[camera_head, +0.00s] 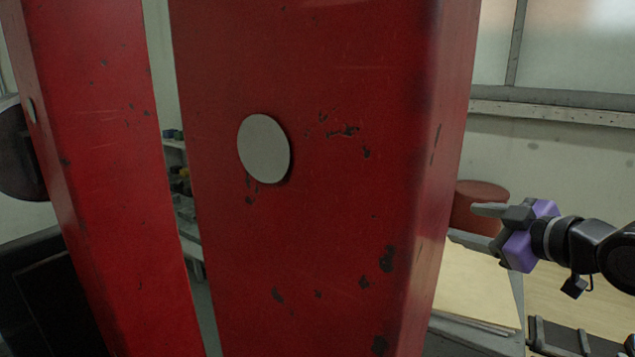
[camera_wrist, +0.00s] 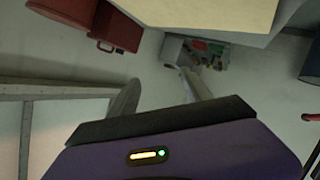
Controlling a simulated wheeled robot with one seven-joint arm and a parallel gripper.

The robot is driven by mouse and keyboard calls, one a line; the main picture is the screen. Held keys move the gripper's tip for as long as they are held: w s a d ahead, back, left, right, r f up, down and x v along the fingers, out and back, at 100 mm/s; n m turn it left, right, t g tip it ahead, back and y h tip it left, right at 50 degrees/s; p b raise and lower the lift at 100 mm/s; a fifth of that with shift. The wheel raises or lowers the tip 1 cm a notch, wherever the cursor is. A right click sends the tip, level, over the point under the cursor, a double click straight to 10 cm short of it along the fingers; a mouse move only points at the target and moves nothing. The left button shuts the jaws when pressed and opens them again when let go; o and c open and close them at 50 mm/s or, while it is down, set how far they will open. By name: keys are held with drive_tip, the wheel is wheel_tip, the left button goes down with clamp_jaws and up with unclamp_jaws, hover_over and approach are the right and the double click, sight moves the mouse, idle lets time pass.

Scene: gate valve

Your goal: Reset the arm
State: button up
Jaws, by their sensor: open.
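My gripper (camera_head: 488,226) is at the right of the head view, on my arm that reaches in from the right edge. It has a purple body and grey fingers pointing left. It is open and appears empty. In the wrist view its two grey fingers (camera_wrist: 158,82) stand apart with floor and wall between them. No gate valve can be made out clearly in either view.
A large red worn post (camera_head: 330,240) with a grey disc (camera_head: 264,148) fills the middle, left of my gripper. Another red post (camera_head: 100,150) stands further left. Behind my gripper are a red drum-like object (camera_head: 475,210) and a light tabletop (camera_head: 475,285). A red case (camera_wrist: 116,28) shows in the wrist view.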

drive_tip(key=s+a+r+m+t, duration=0.2)
drive_tip(key=a+m+t, duration=0.2)
drive_tip(key=m+t, duration=0.2)
drive_tip(key=s+a+f+m+g+h, duration=0.1)
drive_tip(key=s+f, duration=0.8)
drive_tip(key=s, duration=0.6)
drive_tip(key=s+a+f+m+g+h, duration=0.2)
drive_tip(key=s+f, duration=0.7)
drive_tip(key=s, duration=0.7)
drive_tip(key=s+a+f+m+g+h, duration=0.1)
drive_tip(key=s+a+f, duration=0.1)
drive_tip(key=s+f, duration=0.7)
drive_tip(key=s, duration=0.7)
drive_tip(key=shift+s+a+g+h, duration=0.15)
drive_tip(key=shift+a+g+h, duration=0.15)
drive_tip(key=shift+g, duration=0.1)
drive_tip(key=shift+f, duration=0.1)
